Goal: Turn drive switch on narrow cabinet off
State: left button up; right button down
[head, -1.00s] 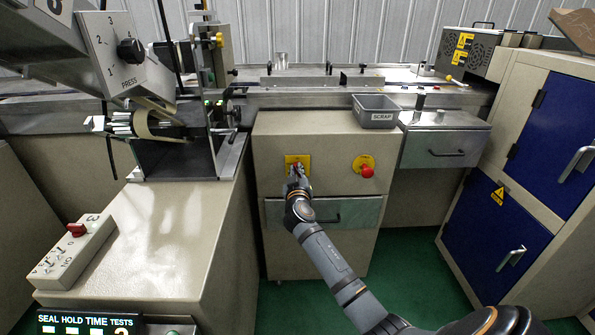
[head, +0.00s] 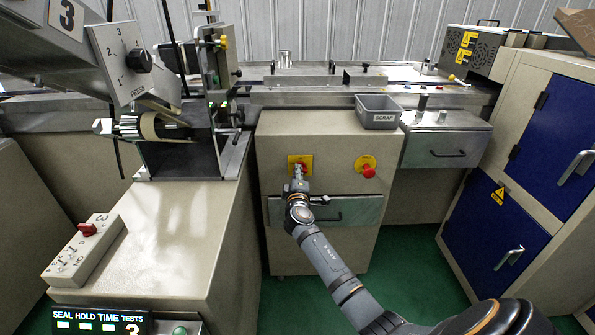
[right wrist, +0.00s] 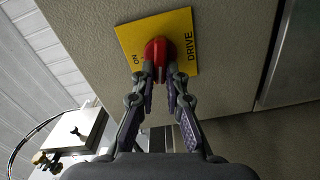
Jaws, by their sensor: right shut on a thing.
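The narrow cabinet (head: 315,235) stands in the middle of the head view. The drive switch is a red knob (right wrist: 156,50) on a yellow plate (right wrist: 184,32) marked ON and DRIVE in the right wrist view; the plate also shows in the head view (head: 292,160). My right gripper (right wrist: 158,72) is shut on the red knob, one finger on each side of it. In the head view the right gripper (head: 298,172) hides most of the knob. Any OFF mark is hidden. My left gripper is not in view.
A red emergency button on a yellow base (head: 367,170) sits to the right on the same cabinet front. A drawer with a handle (head: 345,212) lies below. A grey SCRAP bin (head: 378,112) stands on top. Blue-doored cabinets (head: 498,205) stand at the right.

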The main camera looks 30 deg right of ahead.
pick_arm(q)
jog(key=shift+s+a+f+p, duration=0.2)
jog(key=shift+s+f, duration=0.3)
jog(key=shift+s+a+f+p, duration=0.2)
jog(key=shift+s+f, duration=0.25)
pick_arm(e)
jog(key=shift+f+n, duration=0.25)
jog(key=shift+n, duration=1.35)
jog(key=c, duration=1.4)
grip_release()
jog(key=shift+a, duration=0.1)
jog(key=v, duration=1.2)
